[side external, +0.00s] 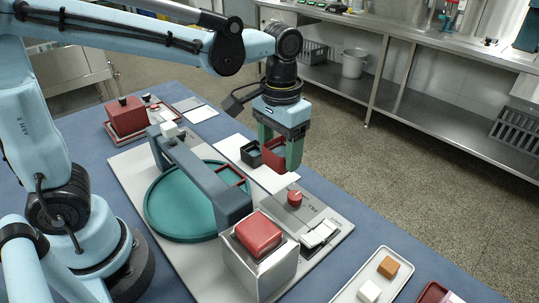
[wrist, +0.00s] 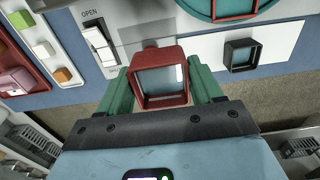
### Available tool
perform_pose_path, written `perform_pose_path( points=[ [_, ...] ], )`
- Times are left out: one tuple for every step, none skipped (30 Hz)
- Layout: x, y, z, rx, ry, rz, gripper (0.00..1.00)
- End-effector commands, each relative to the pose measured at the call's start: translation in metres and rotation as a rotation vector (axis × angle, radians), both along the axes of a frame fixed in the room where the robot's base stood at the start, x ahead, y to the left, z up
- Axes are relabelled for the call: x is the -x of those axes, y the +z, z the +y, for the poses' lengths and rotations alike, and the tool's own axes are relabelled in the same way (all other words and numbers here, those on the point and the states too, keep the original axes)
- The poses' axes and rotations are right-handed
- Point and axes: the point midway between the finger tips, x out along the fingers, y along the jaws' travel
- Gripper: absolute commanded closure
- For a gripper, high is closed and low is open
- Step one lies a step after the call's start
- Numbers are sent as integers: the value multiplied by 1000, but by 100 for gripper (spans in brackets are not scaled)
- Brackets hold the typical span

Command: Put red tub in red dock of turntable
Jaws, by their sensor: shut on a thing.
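The red tub (side external: 275,154) is a square, open-topped tub, held between the green fingers of my gripper (side external: 281,152). In the wrist view the tub (wrist: 160,100) sits between both fingers of my gripper (wrist: 160,95), and its inside looks pale and glossy. The turntable (side external: 170,225) is a round teal disc with a raised rim, left of my gripper. The red dock (side external: 231,174) is a square red frame on the turntable's right part, partly hidden by the grey bar. In the wrist view the dock (wrist: 235,15) shows cut off at the top edge.
A dark square tub (side external: 250,153) stands on the white sheet (side external: 232,147) beside the held tub. A grey beam (side external: 200,175) spans the turntable. A metal box with a red top (side external: 257,234), a red knob (side external: 294,197) and a white rocker switch (side external: 318,234) are nearby.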

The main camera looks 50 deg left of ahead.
Motion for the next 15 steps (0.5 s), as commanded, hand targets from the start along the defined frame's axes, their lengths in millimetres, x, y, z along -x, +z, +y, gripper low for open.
perform_pose_path(
  points=[
    [0, -6, -11, 0, -6, 0, 64],
    [1, -8, -15, 0, -4, 0, 64],
    [2, -11, -20, 0, -4, 0, 64],
    [2, -12, -23, 0, -2, 0, 64],
    [2, -13, -24, 0, -1, 0, 64],
    [2, -14, -26, 0, 0, 0, 64],
    [2, -15, -26, 0, 1, 0, 64],
    [2, -15, -27, 0, 1, 0, 64],
    [2, -15, -26, 0, 1, 0, 64],
    [2, -15, -26, 0, 2, 0, 64],
    [2, -15, -26, 0, 2, 0, 64],
    [2, -15, -26, 0, 2, 0, 64],
    [2, -15, -26, 0, 2, 0, 64],
    [2, -15, -26, 0, 2, 0, 64],
    [2, -15, -25, 0, 2, 0, 64]
  ],
)
